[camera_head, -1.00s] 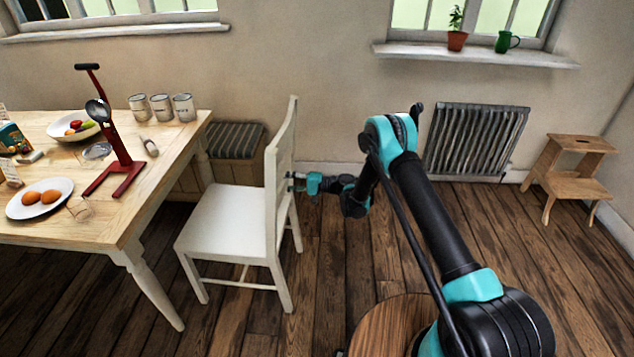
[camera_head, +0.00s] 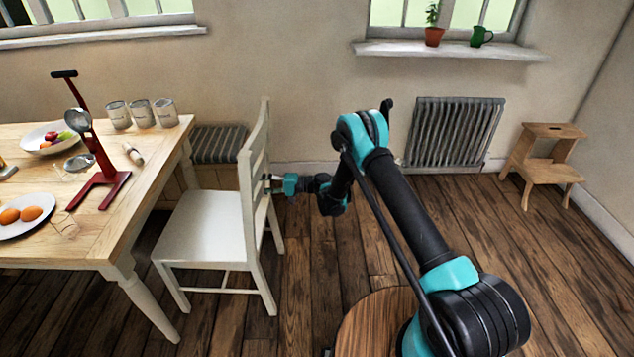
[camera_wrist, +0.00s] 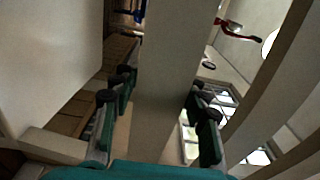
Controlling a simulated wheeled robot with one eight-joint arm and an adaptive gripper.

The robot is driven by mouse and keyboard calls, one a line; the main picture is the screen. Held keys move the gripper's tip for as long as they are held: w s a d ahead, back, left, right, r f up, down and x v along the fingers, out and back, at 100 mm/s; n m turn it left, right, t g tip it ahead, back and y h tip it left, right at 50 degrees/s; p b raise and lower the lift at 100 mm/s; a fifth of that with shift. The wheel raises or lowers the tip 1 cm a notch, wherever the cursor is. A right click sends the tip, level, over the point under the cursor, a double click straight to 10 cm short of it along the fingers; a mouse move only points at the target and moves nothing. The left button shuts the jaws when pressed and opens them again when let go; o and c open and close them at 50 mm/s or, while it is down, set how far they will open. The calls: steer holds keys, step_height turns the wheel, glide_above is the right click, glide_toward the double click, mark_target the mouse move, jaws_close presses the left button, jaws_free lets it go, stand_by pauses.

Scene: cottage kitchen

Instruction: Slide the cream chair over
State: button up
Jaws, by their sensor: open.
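The cream chair (camera_head: 206,226) stands upright on the wooden floor at the right end of the table, its backrest on the right side. My gripper (camera_head: 272,182) reaches the backrest from the right, at about mid height. In the wrist view my gripper (camera_wrist: 160,115) is open, with one finger on each side of a broad cream bar of the chair back (camera_wrist: 165,75). I cannot tell whether the fingers touch it. The chair's seat is empty.
A wooden table (camera_head: 70,248) with dishes and a red stand (camera_head: 95,170) is left of the chair. A striped-cushioned bench (camera_head: 218,145) is behind it. A radiator (camera_head: 453,135) and step stool (camera_head: 545,162) stand at right.

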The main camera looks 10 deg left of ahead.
steer(key=o, duration=0.5)
steer(key=shift+d, duration=0.1)
steer(key=shift+w, duration=0.1)
steer(key=w+d, duration=0.2)
steer(key=d, duration=1)
steer(key=w+d+r+t+h, duration=0.1)
steer(key=d+r+t+h, duration=0.25)
steer(key=d+r, duration=0.45)
steer(key=s+d+r+m+t+h, duration=0.1)
steer(key=s+d+r+h, duration=0.1)
steer(key=s+d+r, duration=0.3)
steer(key=d+r+t+h, duration=0.1)
steer(key=d+r+h, duration=0.2)
steer(key=d, duration=0.4)
steer(key=s+d+h, duration=0.3)
steer(key=s+d, duration=0.5)
steer(key=d, duration=0.1)
steer(key=s+d+t+h, duration=0.1)
steer(key=s+d+h, duration=0.2)
steer(key=s+d, duration=0.5)
steer(key=s+d+f+m+t+h, duration=0.1)
steer(key=s+d+h, duration=0.2)
steer(key=s+d, duration=0.6)
steer(key=shift+d, duration=0.75)
